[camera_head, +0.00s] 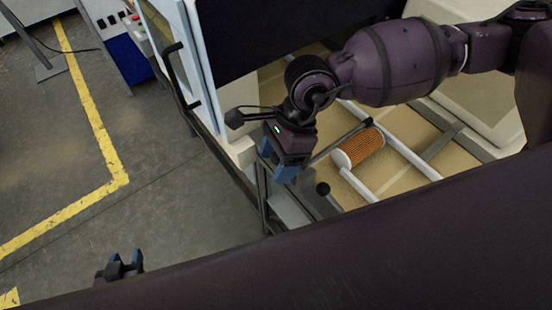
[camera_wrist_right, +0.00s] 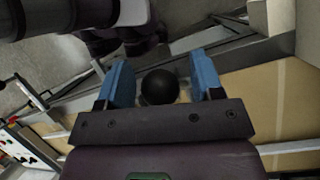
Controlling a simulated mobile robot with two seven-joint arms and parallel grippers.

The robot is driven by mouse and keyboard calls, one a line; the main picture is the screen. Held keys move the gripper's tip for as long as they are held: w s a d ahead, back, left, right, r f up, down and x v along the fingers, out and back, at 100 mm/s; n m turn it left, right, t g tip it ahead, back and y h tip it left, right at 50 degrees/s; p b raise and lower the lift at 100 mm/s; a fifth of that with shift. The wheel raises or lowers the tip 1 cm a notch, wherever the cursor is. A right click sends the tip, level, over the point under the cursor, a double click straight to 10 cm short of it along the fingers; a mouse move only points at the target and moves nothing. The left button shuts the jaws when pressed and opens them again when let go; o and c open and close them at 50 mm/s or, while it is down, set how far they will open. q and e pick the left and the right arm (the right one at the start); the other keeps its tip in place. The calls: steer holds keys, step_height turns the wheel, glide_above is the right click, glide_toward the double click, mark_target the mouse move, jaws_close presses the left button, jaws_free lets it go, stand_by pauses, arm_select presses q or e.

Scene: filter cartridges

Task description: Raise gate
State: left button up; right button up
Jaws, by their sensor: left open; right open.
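A black ball knob (camera_head: 322,188) stands at the front of the conveyor-like bed in the head view. In the right wrist view the black knob (camera_wrist_right: 160,87) shows between the two blue fingers, which are apart and do not visibly touch it. My right gripper (camera_head: 275,162) is open, pointing down, to the left of the knob in the head view. My left gripper (camera_head: 124,260) is open and empty over the floor at lower left, its arm mostly hidden. I cannot tell for sure which part is the gate or how the knob joins it.
An orange pleated filter cartridge (camera_head: 360,147) with a white end lies on the white rails. A white-framed panel with a black handle (camera_head: 180,75) stands left of my right arm. A blue control box (camera_head: 122,50) is at upper left.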

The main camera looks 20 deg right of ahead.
steer(key=shift+a+f, duration=0.15)
steer(key=shift+f, duration=0.25)
